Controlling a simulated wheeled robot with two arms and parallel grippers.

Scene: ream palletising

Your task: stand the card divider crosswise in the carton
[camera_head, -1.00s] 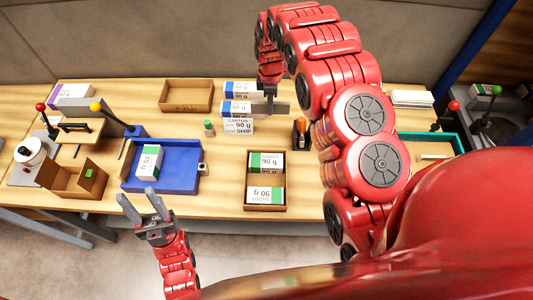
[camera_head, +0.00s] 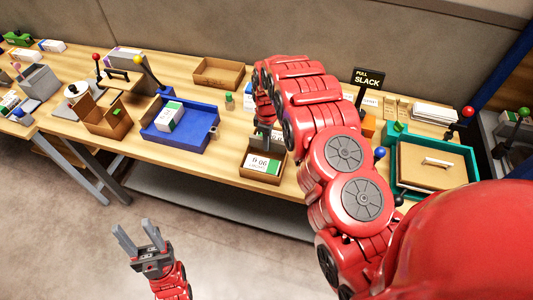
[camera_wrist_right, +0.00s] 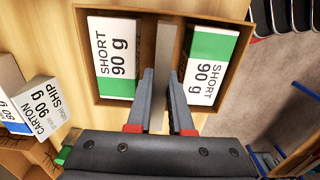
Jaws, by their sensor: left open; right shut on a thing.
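The open brown carton (camera_head: 243,173) stands near the table's front edge, partly hidden by my right arm. In the right wrist view the carton (camera_wrist_right: 243,50) holds a ream marked SHORT 90 g (camera_wrist_right: 112,55) on the left and another (camera_wrist_right: 207,62) on the right. My right gripper (camera_wrist_right: 160,85) is shut on the grey-brown card divider (camera_wrist_right: 165,45), which lines up with the gap between the two reams. How deep the divider sits is unclear. My left gripper (camera_head: 133,226) is open and empty in front of the table, over the floor.
A blue tray (camera_head: 205,135) with a ream stands left of the carton, and an empty brown box (camera_head: 220,72) behind it. A teal tray (camera_head: 440,187) is to the right. CARTON-marked reams (camera_wrist_right: 40,105) lie beside the carton. A small green-topped bottle (camera_head: 229,101) stands near.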

